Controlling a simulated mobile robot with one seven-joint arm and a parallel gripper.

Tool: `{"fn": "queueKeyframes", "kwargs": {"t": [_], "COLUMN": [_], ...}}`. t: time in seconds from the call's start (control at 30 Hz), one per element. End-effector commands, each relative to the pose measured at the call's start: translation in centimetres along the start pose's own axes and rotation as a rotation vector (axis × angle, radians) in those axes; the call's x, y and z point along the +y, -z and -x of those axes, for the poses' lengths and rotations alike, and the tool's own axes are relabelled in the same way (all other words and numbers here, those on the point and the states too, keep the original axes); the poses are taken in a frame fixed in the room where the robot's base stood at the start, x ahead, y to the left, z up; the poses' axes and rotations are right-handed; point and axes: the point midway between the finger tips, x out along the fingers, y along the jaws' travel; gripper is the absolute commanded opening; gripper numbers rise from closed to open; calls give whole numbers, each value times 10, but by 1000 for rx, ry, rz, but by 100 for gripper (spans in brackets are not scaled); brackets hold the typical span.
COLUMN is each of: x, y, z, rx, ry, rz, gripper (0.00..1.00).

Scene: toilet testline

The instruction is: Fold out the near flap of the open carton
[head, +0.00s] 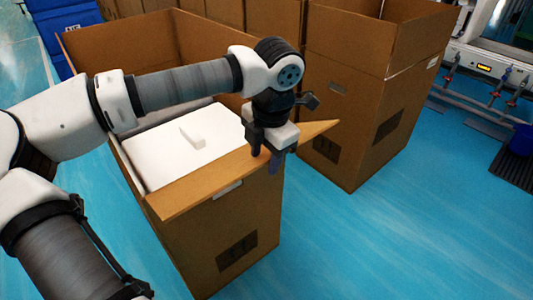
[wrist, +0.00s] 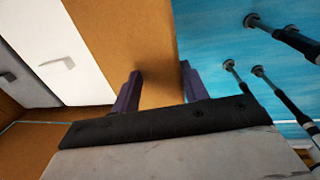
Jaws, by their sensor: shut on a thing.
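The open brown carton (head: 185,250) stands on the floor in the head view, with white contents (head: 165,160) inside. Its near flap (head: 205,190) runs along the near top edge, and its pointed right end sticks out past the carton's corner. My gripper (head: 264,160) is over the right part of this flap, pointing down. In the wrist view the purple fingers of my gripper (wrist: 160,78) are on either side of the flap (wrist: 120,35), shut on its edge. The flap's exact tilt is hard to tell.
A second tall open carton (head: 350,120) stands close to the right, with more cartons (head: 270,20) behind. A blue bin (head: 65,25) is at the back left. Metal equipment (head: 490,70) stands at the far right. Blue floor (head: 400,230) is clear at the lower right.

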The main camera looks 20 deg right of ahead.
Motion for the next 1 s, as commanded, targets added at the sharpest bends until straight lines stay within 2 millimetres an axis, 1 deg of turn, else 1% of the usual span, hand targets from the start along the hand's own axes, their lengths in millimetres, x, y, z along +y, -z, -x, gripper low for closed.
{"fn": "queueKeyframes", "kwargs": {"t": [0.03,0.17,0.27,0.33,0.47,0.6,0.8,0.9,1.0], "x": [4,4,4,4,3,2,0,0,-1], "y": [2,2,2,2,1,0,0,0,1], "z": [-4,-3,1,9,34,68,111,126,135], "rx": [5,5,6,5,2,1,-1,-1,0], "ry": [-4,-5,-6,-8,-8,-8,-6,-5,-5], "rz": [8,8,9,9,7,5,3,3,1], "gripper": [28,28,28,28,28,28,28,28,28]}}
